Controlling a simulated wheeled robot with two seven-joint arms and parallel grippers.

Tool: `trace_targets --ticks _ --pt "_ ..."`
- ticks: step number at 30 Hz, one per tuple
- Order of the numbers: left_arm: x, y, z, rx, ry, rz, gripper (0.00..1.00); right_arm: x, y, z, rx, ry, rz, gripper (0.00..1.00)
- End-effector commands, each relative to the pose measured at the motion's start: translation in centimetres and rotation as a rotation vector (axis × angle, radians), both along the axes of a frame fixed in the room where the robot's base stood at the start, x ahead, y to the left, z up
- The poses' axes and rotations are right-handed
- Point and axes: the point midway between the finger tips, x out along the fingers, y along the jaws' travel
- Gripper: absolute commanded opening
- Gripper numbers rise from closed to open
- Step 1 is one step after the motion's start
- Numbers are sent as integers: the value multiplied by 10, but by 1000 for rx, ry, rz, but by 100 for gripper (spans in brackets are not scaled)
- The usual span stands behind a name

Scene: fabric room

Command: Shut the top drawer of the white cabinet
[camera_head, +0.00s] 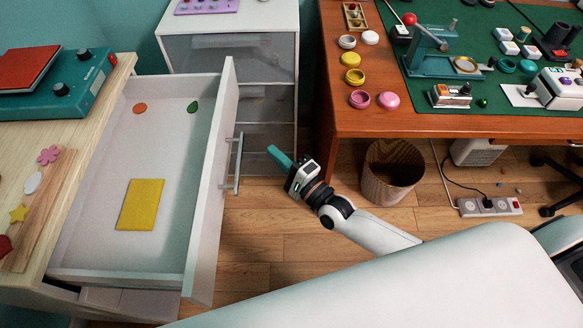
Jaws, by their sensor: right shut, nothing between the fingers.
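A white drawer (165,90) is pulled far out to the right from under the pale wooden top (60,160) at the left. Its front panel (212,190) faces right and carries a bar handle (238,165). Inside lie a yellow square (140,204), an orange disc (140,108) and a green leaf shape (192,106). My right gripper (277,154) is shut and empty, to the right of the handle and apart from it, with its teal fingertips pointing up and left. My left gripper is out of view.
A white unit with grey, see-through drawer fronts (228,62) stands behind the open drawer. A brown desk (450,123) with tools and small pots is at the right, with a wooden bin (391,172) and power strip (490,207) below. Wooden floor (265,225) is clear between.

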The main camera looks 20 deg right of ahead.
Motion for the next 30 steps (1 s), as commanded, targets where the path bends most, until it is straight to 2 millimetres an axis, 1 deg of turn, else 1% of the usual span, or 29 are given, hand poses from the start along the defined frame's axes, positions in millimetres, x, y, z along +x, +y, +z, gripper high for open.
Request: trace_targets --ticks 1,3,6,12,24,28,30 --pt "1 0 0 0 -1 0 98 11 5 2 1 -2 0 0" --pt "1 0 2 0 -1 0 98 19 14 5 4 -1 1 0" --pt "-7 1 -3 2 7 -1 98 22 29 7 3 1 0 0" --pt "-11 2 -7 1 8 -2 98 26 43 9 -2 1 0 0" --pt "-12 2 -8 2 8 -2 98 27 45 9 -4 0 0 0" --pt "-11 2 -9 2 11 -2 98 31 45 9 -3 0 0 0" --pt "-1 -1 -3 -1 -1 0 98 35 46 8 -3 -1 0 0"
